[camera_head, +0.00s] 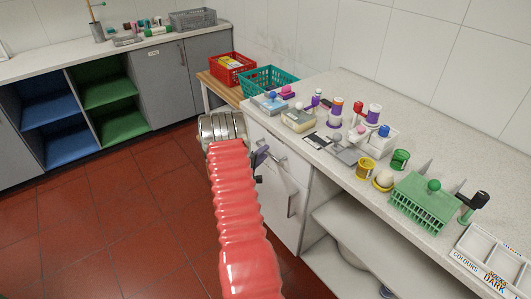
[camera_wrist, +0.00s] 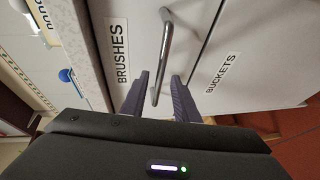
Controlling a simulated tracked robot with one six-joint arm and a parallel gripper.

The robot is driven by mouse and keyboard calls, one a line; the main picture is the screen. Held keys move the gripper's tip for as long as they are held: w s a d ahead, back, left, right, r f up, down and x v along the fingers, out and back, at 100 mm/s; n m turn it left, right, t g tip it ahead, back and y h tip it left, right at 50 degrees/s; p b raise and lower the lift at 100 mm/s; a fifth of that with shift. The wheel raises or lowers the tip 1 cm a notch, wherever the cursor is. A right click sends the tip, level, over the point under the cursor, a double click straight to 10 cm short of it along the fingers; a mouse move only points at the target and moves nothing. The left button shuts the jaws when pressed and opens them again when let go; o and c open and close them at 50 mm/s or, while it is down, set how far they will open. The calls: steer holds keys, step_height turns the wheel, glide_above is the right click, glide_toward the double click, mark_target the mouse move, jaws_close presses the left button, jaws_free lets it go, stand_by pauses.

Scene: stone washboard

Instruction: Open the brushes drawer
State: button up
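The brushes drawer (camera_wrist: 140,22) is a pale front with a "BRUSHES" label (camera_wrist: 120,52) and a metal bar handle (camera_wrist: 165,45). It looks shut, flush with the cabinet. In the head view the drawer front (camera_head: 292,160) is at the end of the stone counter, partly hidden by my gripper (camera_head: 261,166). In the wrist view my gripper (camera_wrist: 159,76) is open, with one dark finger on each side of the handle. The handle runs between the fingers; I cannot tell whether either finger touches it.
Below the drawer is a front labelled "BUCKETS" (camera_wrist: 222,72), with its own handle (camera_head: 291,204). The counter (camera_head: 330,180) holds several brushes, spools and a green rack (camera_head: 425,203). Red (camera_head: 232,69) and teal (camera_head: 268,81) baskets stand behind. The red tiled floor (camera_head: 130,220) at left is clear.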

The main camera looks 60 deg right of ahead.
steer(key=shift+d+f, duration=0.2)
steer(key=shift+d, duration=1)
steer(key=shift+c, duration=0.3)
jaws_close()
steer(key=shift+s+a+f, duration=0.1)
steer(key=shift+a, duration=0.1)
